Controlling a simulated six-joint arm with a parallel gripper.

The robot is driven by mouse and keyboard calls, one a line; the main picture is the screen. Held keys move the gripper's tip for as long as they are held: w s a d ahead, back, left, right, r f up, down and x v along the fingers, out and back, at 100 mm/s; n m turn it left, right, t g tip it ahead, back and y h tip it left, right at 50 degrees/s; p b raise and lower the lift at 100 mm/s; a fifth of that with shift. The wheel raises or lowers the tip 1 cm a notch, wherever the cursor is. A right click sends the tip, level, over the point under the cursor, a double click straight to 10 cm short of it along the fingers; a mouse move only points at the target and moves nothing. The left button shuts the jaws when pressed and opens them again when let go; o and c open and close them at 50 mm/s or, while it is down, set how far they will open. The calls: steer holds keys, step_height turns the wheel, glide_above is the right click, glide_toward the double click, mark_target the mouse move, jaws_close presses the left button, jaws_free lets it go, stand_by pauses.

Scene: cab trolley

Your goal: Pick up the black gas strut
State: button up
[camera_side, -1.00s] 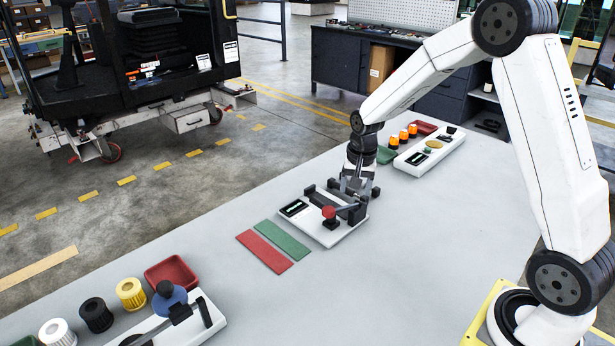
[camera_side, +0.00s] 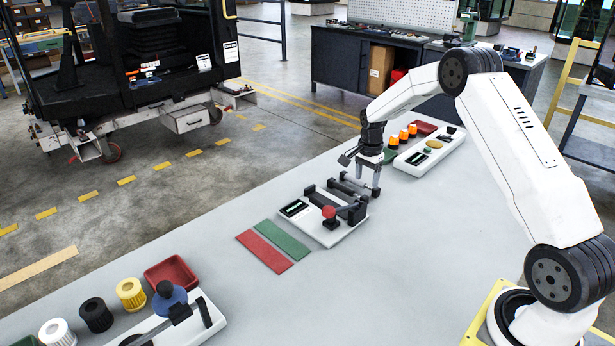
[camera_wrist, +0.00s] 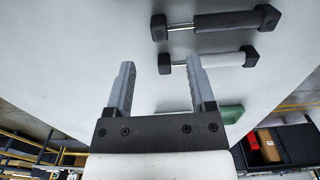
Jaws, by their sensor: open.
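The black gas strut (camera_wrist: 225,21) lies at the top of the wrist view, with dark end blocks and a short bright rod. A similar strut with a pale body (camera_wrist: 215,62) lies beside it, closer to my gripper (camera_wrist: 161,63). My gripper is open, its two grey fingers apart with nothing between them. The right fingertip overlaps the pale strut in the picture; I cannot tell whether they touch. In the side view my gripper (camera_side: 367,178) points down behind the white fixture (camera_side: 335,232), and the struts there are partly hidden and hard to tell apart.
A white tray (camera_side: 445,148) and several orange beacons stand to the right.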

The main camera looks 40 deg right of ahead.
mark_target(364, 196)
steer(key=shift+f, duration=1.05)
steer(key=shift+f, duration=0.15)
steer(key=shift+f, duration=2.45)
steer(key=shift+c, duration=0.2)
jaws_close()
